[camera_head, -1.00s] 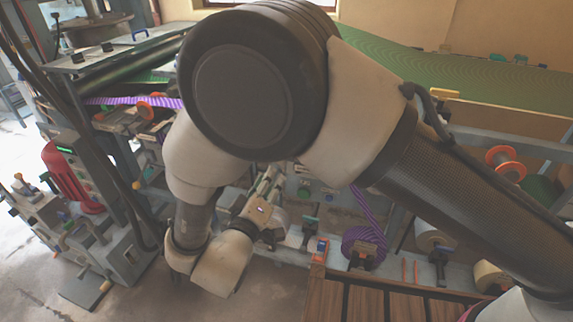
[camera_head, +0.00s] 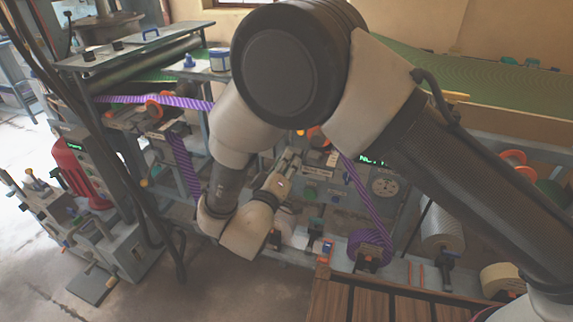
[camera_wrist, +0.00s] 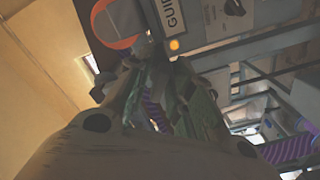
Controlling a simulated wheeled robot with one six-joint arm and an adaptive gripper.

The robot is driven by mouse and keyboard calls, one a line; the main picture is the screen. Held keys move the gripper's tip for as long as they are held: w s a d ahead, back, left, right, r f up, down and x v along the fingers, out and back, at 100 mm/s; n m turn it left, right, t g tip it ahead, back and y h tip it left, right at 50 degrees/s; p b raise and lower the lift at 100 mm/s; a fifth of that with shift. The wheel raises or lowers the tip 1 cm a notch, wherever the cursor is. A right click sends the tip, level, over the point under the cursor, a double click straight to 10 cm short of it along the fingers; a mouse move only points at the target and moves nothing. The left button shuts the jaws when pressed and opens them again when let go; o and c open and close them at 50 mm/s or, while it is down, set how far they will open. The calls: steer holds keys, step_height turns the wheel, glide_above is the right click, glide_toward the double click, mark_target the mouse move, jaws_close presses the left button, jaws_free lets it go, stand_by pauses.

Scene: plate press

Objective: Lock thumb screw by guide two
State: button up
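My gripper (camera_head: 292,158) reaches up and to the right in the head view, in front of the press frame. In the wrist view my gripper (camera_wrist: 157,68) has its two fingers apart, with purple striped web (camera_wrist: 152,108) showing in the gap behind them. A plate lettered "GUID" (camera_wrist: 172,16) is just beyond the fingertips; its end is cut off, so I cannot read a number. A small amber spot (camera_wrist: 174,44) sits below the plate. An orange-rimmed roller (camera_wrist: 117,42) is up and left of the fingertips. I cannot make out the thumb screw clearly.
The purple web runs down to a roll (camera_head: 369,248) at the lower press. A dial panel (camera_head: 384,184) stands right of my gripper. A slatted wooden crate (camera_head: 335,294) is in front. A red cylinder (camera_head: 80,175) is at left. Bare floor (camera_head: 215,295) lies below my arm.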

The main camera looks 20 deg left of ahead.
jaws_close()
